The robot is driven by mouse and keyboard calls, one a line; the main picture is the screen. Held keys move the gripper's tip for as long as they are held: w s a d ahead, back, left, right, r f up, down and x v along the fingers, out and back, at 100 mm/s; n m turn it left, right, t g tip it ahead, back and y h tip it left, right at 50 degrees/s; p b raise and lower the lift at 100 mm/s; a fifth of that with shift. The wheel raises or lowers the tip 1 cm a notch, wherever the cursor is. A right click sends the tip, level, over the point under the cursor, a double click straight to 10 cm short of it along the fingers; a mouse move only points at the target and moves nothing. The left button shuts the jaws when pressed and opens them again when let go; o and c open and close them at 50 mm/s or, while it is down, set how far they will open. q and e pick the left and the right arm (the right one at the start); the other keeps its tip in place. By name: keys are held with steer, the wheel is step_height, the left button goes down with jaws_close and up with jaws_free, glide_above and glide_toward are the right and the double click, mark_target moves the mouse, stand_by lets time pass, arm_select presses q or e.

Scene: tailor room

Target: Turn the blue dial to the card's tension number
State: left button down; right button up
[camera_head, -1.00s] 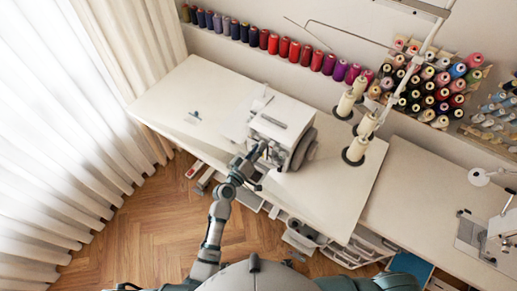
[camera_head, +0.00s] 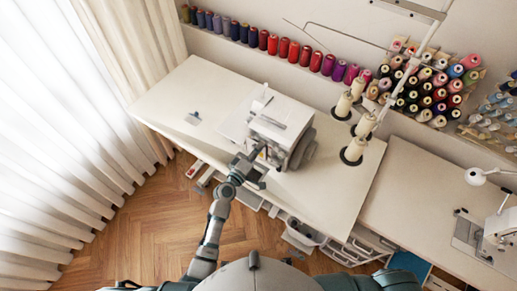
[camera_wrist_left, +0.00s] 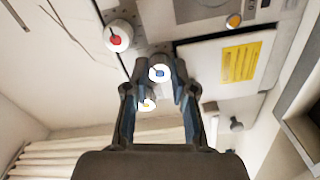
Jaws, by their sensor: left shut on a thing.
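The white sewing machine (camera_head: 282,125) stands on the white table. In the left wrist view, its face carries a round white dial with a blue centre (camera_wrist_left: 158,73). My left gripper (camera_wrist_left: 159,66) is shut on this dial, one finger on each side. A red-centred dial (camera_wrist_left: 117,37) is at upper left, and a yellow-centred dial (camera_wrist_left: 147,104) shows between the fingers. In the head view my left gripper (camera_head: 257,154) is at the machine's front.
Thread cones (camera_head: 352,150) stand right of the machine. A small grey object (camera_head: 193,118) lies on the table's left part, which is otherwise mostly clear. Another table (camera_head: 410,210) with a sewing machine is at right. A curtain (camera_head: 60,150) hangs at left.

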arm_select(q)
steer(key=shift+f, duration=0.25)
steer(key=c, duration=1.2)
jaws_free()
steer(key=shift+a, duration=0.1)
steer(key=v, duration=1.2)
